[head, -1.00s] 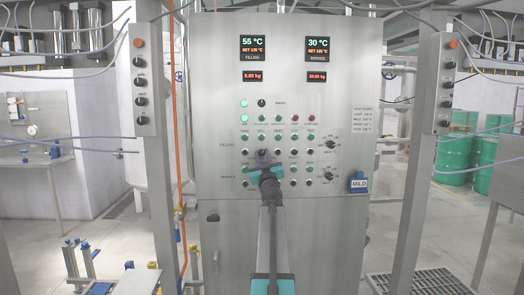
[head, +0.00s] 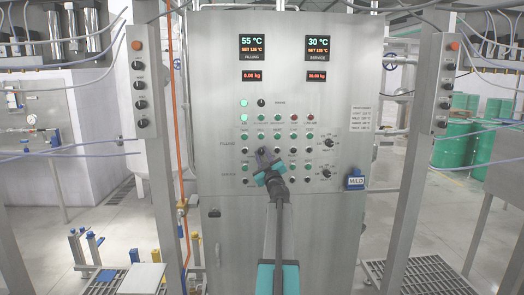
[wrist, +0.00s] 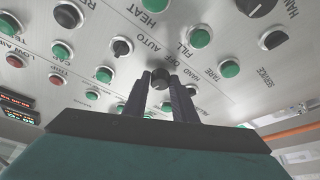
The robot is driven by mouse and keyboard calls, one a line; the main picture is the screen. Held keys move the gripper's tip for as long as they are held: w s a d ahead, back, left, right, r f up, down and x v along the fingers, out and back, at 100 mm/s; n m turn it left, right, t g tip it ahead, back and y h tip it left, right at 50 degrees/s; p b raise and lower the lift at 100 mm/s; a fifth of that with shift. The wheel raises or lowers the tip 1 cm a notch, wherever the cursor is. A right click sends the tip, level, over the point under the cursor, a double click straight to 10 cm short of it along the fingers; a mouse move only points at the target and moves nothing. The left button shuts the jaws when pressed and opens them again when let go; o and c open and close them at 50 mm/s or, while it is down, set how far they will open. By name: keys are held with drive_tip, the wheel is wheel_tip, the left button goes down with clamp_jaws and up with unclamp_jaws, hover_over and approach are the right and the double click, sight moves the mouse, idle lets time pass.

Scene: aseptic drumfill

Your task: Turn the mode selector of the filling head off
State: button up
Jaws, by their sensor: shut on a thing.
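The steel control panel (head: 225,110) stands straight ahead in the head view, with rows of buttons and knobs. My gripper (head: 262,153) reaches its lower rows, beside the FILLING label, and covers part of them. In the wrist view my gripper (wrist: 162,82) has its two dark fingers on either side of a small black selector knob (wrist: 160,76) and is shut on it. Labels reading OFF, AUTO and HAND show around this part of the panel. The knob's pointer direction cannot be made out.
Another black selector (wrist: 122,47) and a green button (wrist: 200,37) sit close to the fingers. A blue MILD sign (head: 355,181) hangs at the panel's lower right. Steel posts (head: 145,90) with button boxes flank the panel. Green drums (head: 455,145) stand behind at right.

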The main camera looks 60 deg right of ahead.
drive_tip(key=shift+s+d+r+n+y+p, duration=0.1)
drive_tip(key=shift+r+n+y+p, duration=0.1)
drive_tip(key=shift+n+p, duration=0.45)
drive_tip(key=shift+s+d+r+n+y+p, duration=0.1)
drive_tip(key=shift+r+n+y+p, duration=0.1)
drive_tip(key=shift+n+p, duration=0.45)
drive_tip(key=n+p, duration=0.1)
drive_tip(key=p, duration=0.1)
drive_tip(key=shift+f+y+p, duration=0.1)
drive_tip(key=shift+y+p, duration=0.2)
drive_tip(key=shift+y, duration=0.1)
drive_tip(key=shift+f+n+p, duration=0.1)
drive_tip(key=shift+n+p, duration=0.2)
drive_tip(key=shift+n, duration=0.3)
drive_tip(key=o, duration=1)
drive_tip(key=shift+f, duration=0.1)
drive_tip(key=shift+o, duration=0.2)
drive_tip(key=shift+a, duration=0.1)
drive_tip(key=shift+b+v, duration=0.45)
drive_tip(key=shift+v, duration=0.6)
drive_tip(key=b+v, duration=0.3)
drive_tip(key=v, duration=0.8)
drive_tip(key=shift+s, duration=0.4)
